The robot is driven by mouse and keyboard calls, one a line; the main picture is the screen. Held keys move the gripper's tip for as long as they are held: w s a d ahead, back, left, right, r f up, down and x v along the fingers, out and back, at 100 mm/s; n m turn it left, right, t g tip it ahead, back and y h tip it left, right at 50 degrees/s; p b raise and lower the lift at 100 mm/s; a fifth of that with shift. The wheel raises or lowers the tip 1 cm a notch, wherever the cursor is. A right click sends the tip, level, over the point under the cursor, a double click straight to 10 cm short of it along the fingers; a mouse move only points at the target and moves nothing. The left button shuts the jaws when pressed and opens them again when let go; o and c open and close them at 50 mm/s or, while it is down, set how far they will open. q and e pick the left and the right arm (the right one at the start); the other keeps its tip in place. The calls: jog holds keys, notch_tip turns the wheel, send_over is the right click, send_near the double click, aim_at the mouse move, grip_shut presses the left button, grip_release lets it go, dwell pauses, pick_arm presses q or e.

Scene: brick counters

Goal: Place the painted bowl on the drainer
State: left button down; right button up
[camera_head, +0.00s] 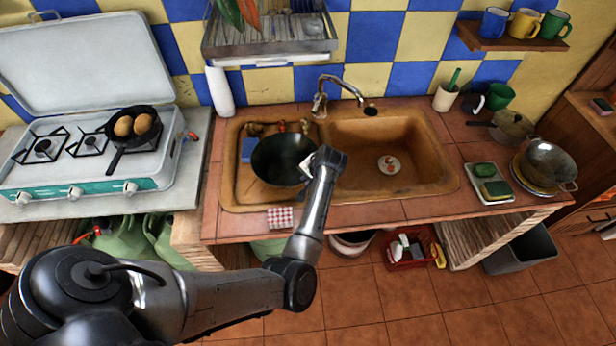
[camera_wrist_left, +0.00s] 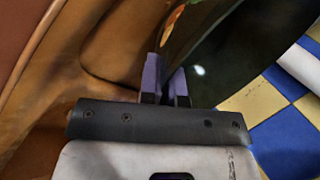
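The painted bowl (camera_head: 277,160), dark inside, is over the left section of the brown sink unit. A coloured patch shows by its edge in the left wrist view, where the dark bowl (camera_wrist_left: 205,45) fills the upper middle. My left gripper (camera_head: 322,160) is at the bowl's right rim. Its two fingers (camera_wrist_left: 165,82) are close together with the bowl's edge between them. Whether the bowl rests on the surface below or hangs just above it, I cannot tell. A metal dish drainer (camera_head: 275,47) with slats is fixed on the wall above. My right gripper is not in view.
The sink basin (camera_head: 385,175) lies right of the bowl, with the faucet (camera_head: 335,90) behind. A white bottle (camera_head: 220,92) stands behind left. The stove (camera_head: 85,160) holds a pan of eggs (camera_head: 133,125). A sponge tray (camera_head: 488,184) and metal pot (camera_head: 548,160) are right.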

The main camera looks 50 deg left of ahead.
pick_arm(q)
jog(key=c, duration=1.7)
grip_release()
jog(key=shift+f, duration=0.15)
jog(key=shift+c, duration=0.2)
jog(key=o, duration=0.4)
